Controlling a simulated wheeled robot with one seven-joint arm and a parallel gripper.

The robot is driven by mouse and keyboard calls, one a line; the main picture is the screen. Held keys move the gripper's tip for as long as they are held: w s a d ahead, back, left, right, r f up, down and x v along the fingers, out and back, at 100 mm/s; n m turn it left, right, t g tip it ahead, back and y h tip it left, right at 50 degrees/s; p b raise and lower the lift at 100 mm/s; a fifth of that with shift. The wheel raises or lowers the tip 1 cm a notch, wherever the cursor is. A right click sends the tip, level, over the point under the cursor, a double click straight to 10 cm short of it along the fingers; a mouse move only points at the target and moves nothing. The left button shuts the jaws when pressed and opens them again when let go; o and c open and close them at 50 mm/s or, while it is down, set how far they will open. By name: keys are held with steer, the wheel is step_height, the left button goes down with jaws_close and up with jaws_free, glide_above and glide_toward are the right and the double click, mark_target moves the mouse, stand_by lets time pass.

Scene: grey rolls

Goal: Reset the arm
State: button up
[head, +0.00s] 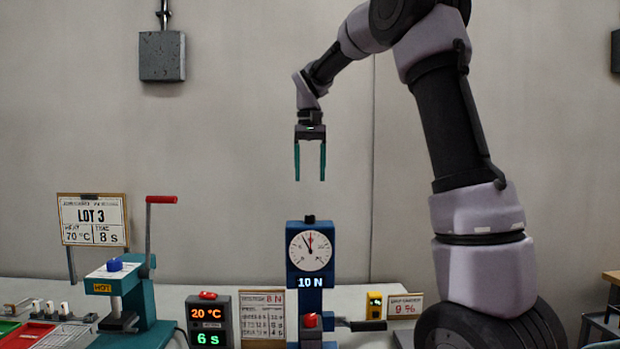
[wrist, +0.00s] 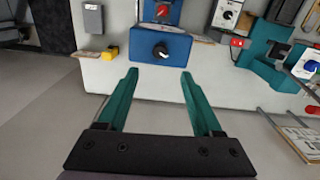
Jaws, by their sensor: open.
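My gripper (head: 310,178) hangs from my raised arm in the head view, its two teal fingers pointing down and apart. Nothing is between them. It is in the air above the blue gauge stand (head: 296,276), clear of its top. The stand has a round white dial and a display reading 10 N. In the wrist view the open fingers (wrist: 160,74) frame the stand's blue top (wrist: 147,45) with a black knob, just beyond the fingertips.
A teal press (head: 140,300) with a red-handled lever stands left of the gauge stand, beside a LOT 3 sign (head: 93,219). A display box (head: 209,322) reads 20 °C and 6 s. A yellow device (head: 374,305) sits to the right. The air around my gripper is free.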

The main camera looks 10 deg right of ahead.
steer(key=s+d+r+m+t+y, duration=0.1)
steer(key=s+d+t, duration=0.1)
steer(key=s, duration=0.5)
steer(key=s+d+r+t+y, duration=0.1)
steer(key=s+d, duration=0.1)
steer(key=s, duration=0.5)
steer(key=s+d+f+m+t, duration=0.1)
steer(key=s+f+t, duration=0.3)
steer(key=s, duration=0.7)
steer(key=shift+s+d+f+m, duration=0.3)
steer(key=shift+s+d+f, duration=0.05)
steer(key=shift+d+f, duration=0.05)
